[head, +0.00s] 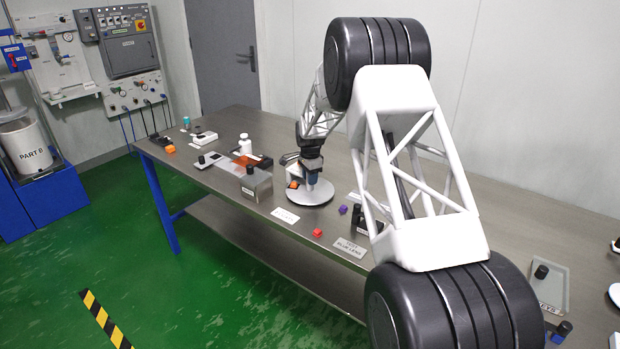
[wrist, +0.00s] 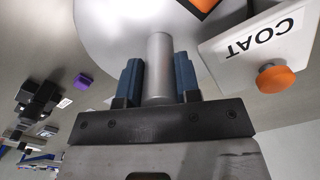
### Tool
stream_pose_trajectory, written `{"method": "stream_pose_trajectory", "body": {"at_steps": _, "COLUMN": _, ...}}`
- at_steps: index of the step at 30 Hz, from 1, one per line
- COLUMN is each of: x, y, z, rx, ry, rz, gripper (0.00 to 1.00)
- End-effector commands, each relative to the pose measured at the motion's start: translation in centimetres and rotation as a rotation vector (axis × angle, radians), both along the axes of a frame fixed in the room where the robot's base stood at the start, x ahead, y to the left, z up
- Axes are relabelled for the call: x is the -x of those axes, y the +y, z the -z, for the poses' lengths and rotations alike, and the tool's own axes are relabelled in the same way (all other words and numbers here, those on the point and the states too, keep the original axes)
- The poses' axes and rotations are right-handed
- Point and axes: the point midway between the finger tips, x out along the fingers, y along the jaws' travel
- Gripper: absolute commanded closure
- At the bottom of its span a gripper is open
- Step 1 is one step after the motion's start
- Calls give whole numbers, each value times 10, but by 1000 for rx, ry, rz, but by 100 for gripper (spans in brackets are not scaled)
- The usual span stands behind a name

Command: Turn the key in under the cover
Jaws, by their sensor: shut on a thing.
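My gripper (wrist: 159,78) has its blue fingers shut on an upright grey post (wrist: 159,55). The post rises from a round silver disc (wrist: 110,30). In the head view my gripper (head: 312,178) is over the same disc (head: 318,198), near the front edge of the bench; I cannot tell whether the disc rests on the bench or is slightly raised. A see-through orange cover (head: 240,162) lies left of it, behind a grey metal box (head: 257,186) with a black knob. I cannot make out a key, and what lies under the orange cover is unclear.
A white COAT box (wrist: 262,38) with an orange knob stands close beside the disc. A purple cube (head: 343,210), a red cube (head: 318,232) and a black fixture (head: 369,218) are to the right. A white bottle (head: 245,144) stands behind the cover.

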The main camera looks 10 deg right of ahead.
Motion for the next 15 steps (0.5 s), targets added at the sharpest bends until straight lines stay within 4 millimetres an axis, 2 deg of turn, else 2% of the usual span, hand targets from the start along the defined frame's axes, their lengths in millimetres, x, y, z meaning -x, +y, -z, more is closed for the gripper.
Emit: {"method": "stream_pose_trajectory", "body": {"at_steps": 15, "x": -1, "y": -1, "z": -1, "rx": 0, "ry": -2, "rz": 259, "gripper": 100}}
